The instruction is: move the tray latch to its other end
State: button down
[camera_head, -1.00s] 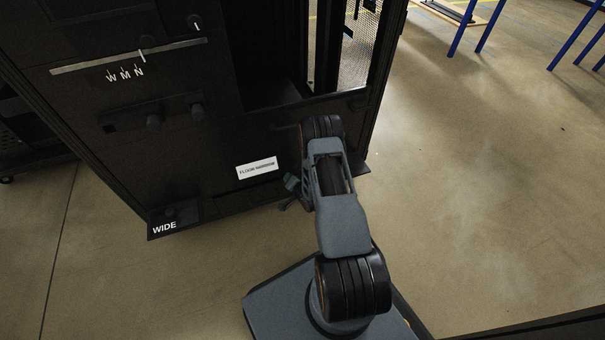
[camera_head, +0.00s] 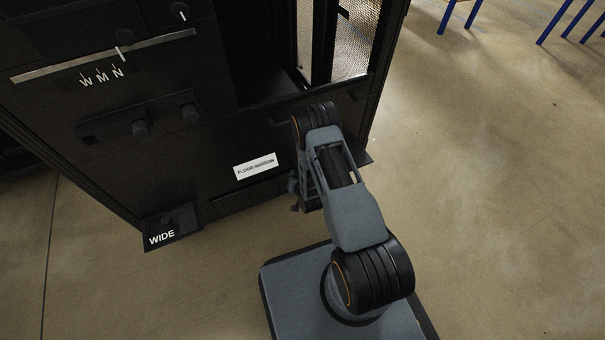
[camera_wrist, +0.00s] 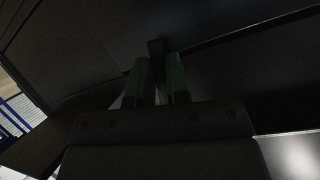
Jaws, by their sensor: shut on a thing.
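In the wrist view, my gripper (camera_wrist: 160,80) has its two green fingers close together around a dark upright tab (camera_wrist: 157,48). The tab is probably the tray latch; its lower part is between the fingers. In the head view, my gripper (camera_head: 297,193) is low at the front of the black rack (camera_head: 215,190), just right of the FLOOR NARROW label (camera_head: 256,166). My arm hides much of it there, and I cannot make out the latch in that view. A plate marked WIDE (camera_head: 161,238) sticks out at the rack's lower left.
Bare floor (camera_head: 480,200) lies to the right, with blue legs (camera_head: 560,35) beyond.

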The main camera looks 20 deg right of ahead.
dwell(0.4)
jog(key=c, duration=1.1)
grip_release()
jog(key=p+v, duration=0.4)
jog(key=v, duration=0.9)
jog(key=shift+s+p, duration=0.3)
jog(key=shift+s, duration=0.05)
jog(key=shift+r, duration=0.15)
jog(key=w+r+n+g+p, duration=0.15)
jog(key=w+r+p, duration=0.25)
jog(key=r+p, duration=1)
jog(key=w+r+g+p, duration=0.3)
jog(key=w+r+p, duration=0.15)
jog(key=r, duration=2.05)
jog(key=s+r+g+p, duration=0.1)
jog(key=s+r+p, duration=0.3)
jog(key=r, duration=0.6)
jog(key=s+r+n+g+p, duration=0.1)
jog(key=s+r+g+p, duration=0.1)
jog(key=s+r+p, duration=0.3)
jog(key=s+r+g+p, duration=0.2)
jog(key=s+r+p, duration=0.2)
jog(key=s+r, duration=0.5)
notch_tip(320, 180, up, 6)
jog(key=shift+a+r+p, duration=0.2)
jog(key=shift+a+p, duration=0.2)
jog(key=shift+a, duration=0.1)
